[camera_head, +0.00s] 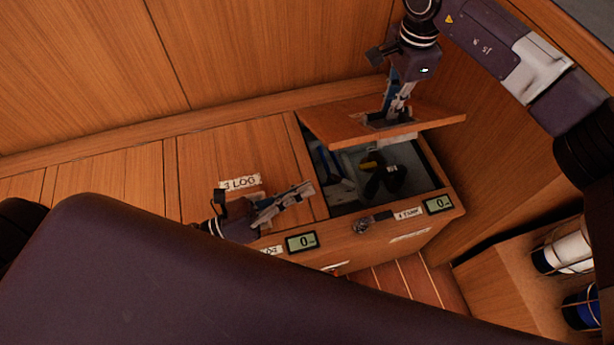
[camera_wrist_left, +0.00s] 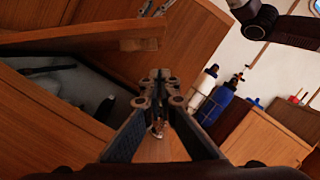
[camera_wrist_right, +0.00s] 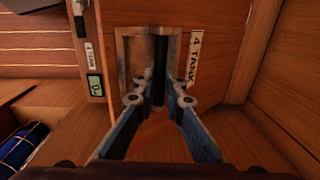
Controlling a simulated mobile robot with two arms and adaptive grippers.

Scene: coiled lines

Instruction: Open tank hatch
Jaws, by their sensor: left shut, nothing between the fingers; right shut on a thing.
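The tank hatch lid (camera_head: 340,119) is a wooden panel, lifted and tilted above its opening in the bench at the right. My right gripper (camera_head: 390,115) is shut on the dark handle bar (camera_wrist_right: 160,75) in the lid's recessed metal frame. The label "4 TANK" (camera_wrist_right: 193,60) is beside the handle in the right wrist view. The tank opening (camera_head: 345,204) shows below the lid, with dark and yellow items inside, partly hidden by the lid. My left gripper (camera_head: 306,188) is shut and empty, left of the opening; it also shows in the left wrist view (camera_wrist_left: 160,80).
The closed "3 LOG" panel (camera_head: 215,150) is left of the opening. The bench front carries two displays reading 0 (camera_head: 301,242) and a round metal latch (camera_head: 361,227). Wooden walls close off the back and right.

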